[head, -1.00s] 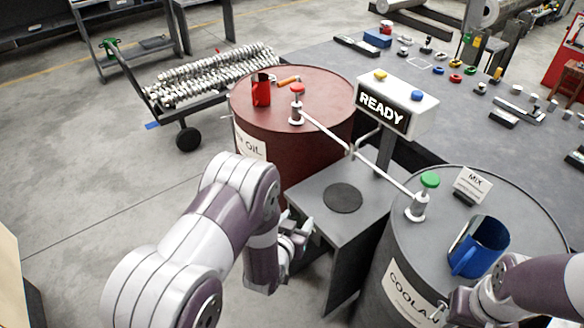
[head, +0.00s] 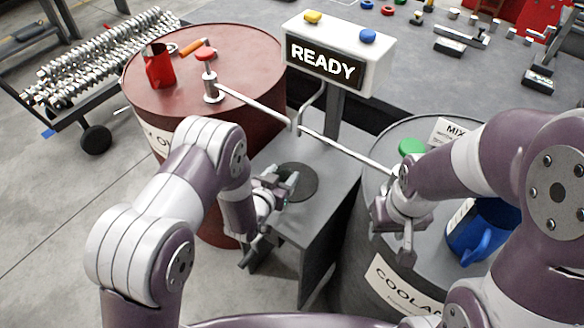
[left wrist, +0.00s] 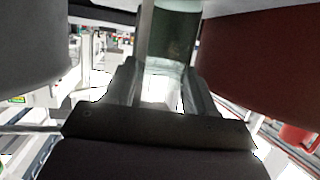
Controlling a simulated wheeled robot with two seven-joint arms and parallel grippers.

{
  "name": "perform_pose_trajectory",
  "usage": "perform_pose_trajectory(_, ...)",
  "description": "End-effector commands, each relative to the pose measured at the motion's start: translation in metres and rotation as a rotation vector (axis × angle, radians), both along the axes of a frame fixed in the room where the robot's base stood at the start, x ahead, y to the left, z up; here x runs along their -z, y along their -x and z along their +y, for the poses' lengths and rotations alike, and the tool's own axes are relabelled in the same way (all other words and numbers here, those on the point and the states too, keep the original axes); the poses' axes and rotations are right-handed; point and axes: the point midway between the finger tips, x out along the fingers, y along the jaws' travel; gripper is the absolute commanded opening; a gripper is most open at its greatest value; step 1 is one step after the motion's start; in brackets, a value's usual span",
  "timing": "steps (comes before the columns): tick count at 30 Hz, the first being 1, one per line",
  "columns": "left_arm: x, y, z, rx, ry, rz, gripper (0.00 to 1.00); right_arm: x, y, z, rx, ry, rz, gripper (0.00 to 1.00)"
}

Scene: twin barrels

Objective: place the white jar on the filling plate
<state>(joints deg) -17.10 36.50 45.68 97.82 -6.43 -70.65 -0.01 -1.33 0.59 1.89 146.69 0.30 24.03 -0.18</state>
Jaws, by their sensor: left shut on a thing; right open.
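The filling plate is a dark round disc (head: 308,182) on a grey stand between the two barrels. My left gripper (head: 282,188) is at the plate's left edge, overlapping it in the head view. In the left wrist view it is shut on a pale, partly see-through thing (left wrist: 165,85), apparently the white jar. The jar is not clear in the head view, and I cannot tell whether it touches the plate. My right gripper (head: 396,232) is open and empty above the coolant barrel (head: 375,200), by the green-knobbed pump (head: 412,147).
A READY sign box (head: 330,65) stands behind the stand, with pump spouts (head: 345,150) crossing near the plate's back. The dark red oil barrel (head: 240,60) at left bears a red mug (head: 159,66). A blue mug (head: 480,230) stands on the coolant barrel beneath my right arm.

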Motion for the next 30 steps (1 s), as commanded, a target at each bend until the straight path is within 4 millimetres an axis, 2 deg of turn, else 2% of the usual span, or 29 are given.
perform_pose_trajectory(1, -0.002, -0.016, -0.007, 0.0, 0.002, -0.004, 0.18, -0.003, 0.0, 0.0, 0.0, 0.0, 0.0, 0.43)
perform_pose_trajectory(3, -0.001, -0.035, -0.015, -0.001, 0.001, -0.002, 0.18, -0.003, 0.0, 0.0, 0.0, 0.0, 0.0, 0.43)
perform_pose_trajectory(7, 0.0, -0.058, -0.025, -0.001, 0.0, -0.002, 0.18, -0.004, 0.0, 0.0, 0.0, 0.0, 0.0, 0.43)
perform_pose_trajectory(10, 0.007, -0.063, -0.027, -0.001, -0.001, 0.003, 0.18, -0.005, 0.0, 0.0, 0.0, 0.0, 0.0, 0.43)
perform_pose_trajectory(15, 0.033, -0.063, -0.027, -0.001, 0.0, 0.002, 0.18, -0.006, 0.0, 0.0, 0.0, 0.0, 0.0, 0.43)
perform_pose_trajectory(26, 0.04, -0.063, -0.027, -0.001, 0.001, 0.0, 0.18, -0.001, 0.0, 0.0, 0.0, 0.0, 0.0, 0.43)
perform_pose_trajectory(27, 0.039, -0.063, -0.027, -0.001, 0.0, 0.001, 0.62, -0.002, 0.0, 0.0, 0.0, 0.0, 0.001, 0.43)
perform_pose_trajectory(29, 0.039, -0.063, -0.027, -0.001, 0.0, 0.001, 0.81, -0.003, 0.0, 0.0, 0.0, 0.0, 0.0, 0.43)
perform_pose_trajectory(30, 0.039, -0.063, -0.027, -0.002, 0.0, 0.001, 0.81, -0.003, 0.0, 0.0, 0.0, 0.0, 0.0, 0.43)
